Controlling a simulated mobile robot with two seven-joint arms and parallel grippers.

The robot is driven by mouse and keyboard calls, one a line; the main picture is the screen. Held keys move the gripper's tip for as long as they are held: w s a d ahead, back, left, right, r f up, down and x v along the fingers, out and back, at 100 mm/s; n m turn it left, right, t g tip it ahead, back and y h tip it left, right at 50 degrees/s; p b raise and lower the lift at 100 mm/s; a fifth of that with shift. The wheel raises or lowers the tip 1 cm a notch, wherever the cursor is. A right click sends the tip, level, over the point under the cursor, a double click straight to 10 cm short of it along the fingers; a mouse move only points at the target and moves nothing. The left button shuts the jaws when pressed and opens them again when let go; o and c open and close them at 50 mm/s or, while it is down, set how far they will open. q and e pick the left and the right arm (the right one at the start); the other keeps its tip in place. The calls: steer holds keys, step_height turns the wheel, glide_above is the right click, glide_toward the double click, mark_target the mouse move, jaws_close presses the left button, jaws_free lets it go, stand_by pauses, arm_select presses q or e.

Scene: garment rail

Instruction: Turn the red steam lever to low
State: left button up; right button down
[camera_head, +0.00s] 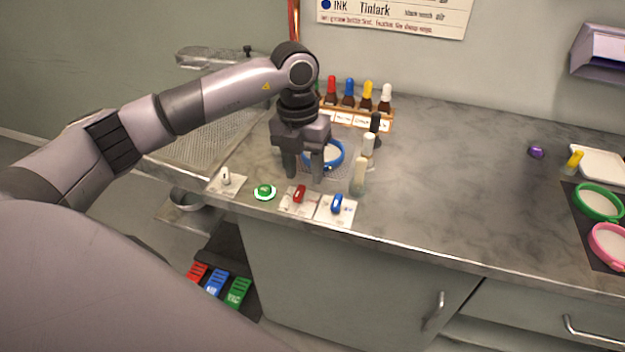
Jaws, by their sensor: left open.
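My right gripper is not in view.
A white lever (225,177) is at the left. Bottles (366,150) stand close right of my gripper, with a rack of several colour-capped bottles (350,115) behind. The counter's middle is clear. Green (598,202) and pink (609,243) rings lie far right.

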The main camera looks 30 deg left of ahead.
mark_target(299, 190)
arm_select(q)
steer(key=shift+w+a+r+y, duration=0.15)
steer(key=shift+a+r, duration=0.1)
steer(key=shift+a, duration=0.15)
steer(key=shift+w+a+r+y, duration=0.1)
steer(key=shift+a+r+y, duration=0.1)
steer(key=shift+a, duration=0.15)
steer(key=shift+a+f, duration=0.1)
steer(key=shift+a, duration=0.05)
step_height(299, 190, down, 7)
steer(key=shift+r+p, duration=0.1)
steer(key=shift+p, duration=0.45)
jaws_close()
